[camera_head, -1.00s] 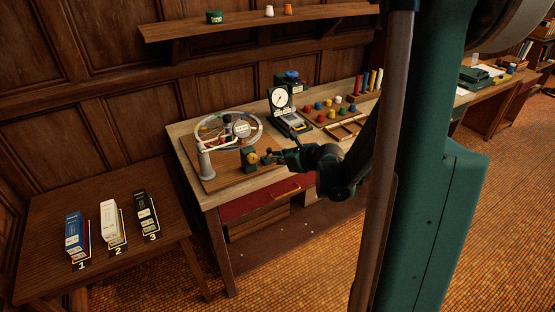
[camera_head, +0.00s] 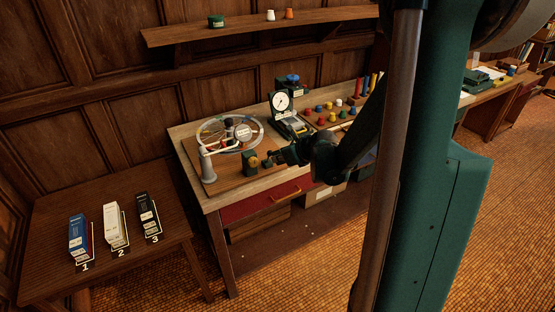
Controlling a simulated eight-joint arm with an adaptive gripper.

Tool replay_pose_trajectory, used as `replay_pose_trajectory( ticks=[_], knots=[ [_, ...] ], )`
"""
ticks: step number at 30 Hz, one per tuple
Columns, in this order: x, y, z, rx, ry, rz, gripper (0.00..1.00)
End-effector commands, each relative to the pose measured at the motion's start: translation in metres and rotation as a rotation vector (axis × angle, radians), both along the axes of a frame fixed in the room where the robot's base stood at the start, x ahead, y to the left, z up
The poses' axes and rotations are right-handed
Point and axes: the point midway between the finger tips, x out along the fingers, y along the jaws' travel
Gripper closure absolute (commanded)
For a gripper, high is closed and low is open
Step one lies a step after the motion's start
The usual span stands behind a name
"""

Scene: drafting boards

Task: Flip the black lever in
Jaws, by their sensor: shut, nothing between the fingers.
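A small dark green box with a brass disc (camera_head: 251,161) stands at the front right of a wooden board (camera_head: 224,184) on the workbench. A small dark part at the right of this box may be the black lever, but it is too small and too close to my gripper to tell apart. My gripper (camera_head: 272,159) is shut and empty, just right of the box, pointing left. I cannot tell whether its fingertips touch the dark part.
A round glass-like dial (camera_head: 230,132) and a white post (camera_head: 207,165) stand on the same board. Three numbered boxes (camera_head: 115,224) stand on the left table. A red drawer (camera_head: 270,194) is below.

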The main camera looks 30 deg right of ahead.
Motion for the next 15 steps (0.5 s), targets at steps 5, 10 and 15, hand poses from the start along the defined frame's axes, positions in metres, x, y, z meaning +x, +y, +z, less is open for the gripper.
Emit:
replay_pose_trajectory(
  ticks=[5,10,15],
  knots=[
    [0.007,0.001,0.009,0.000,0.081,0.003,1.00],
    [0.017,0.001,0.016,-0.001,0.191,0.003,1.00],
    [0.026,0.001,0.020,-0.001,0.296,0.002,1.00]
  ],
)
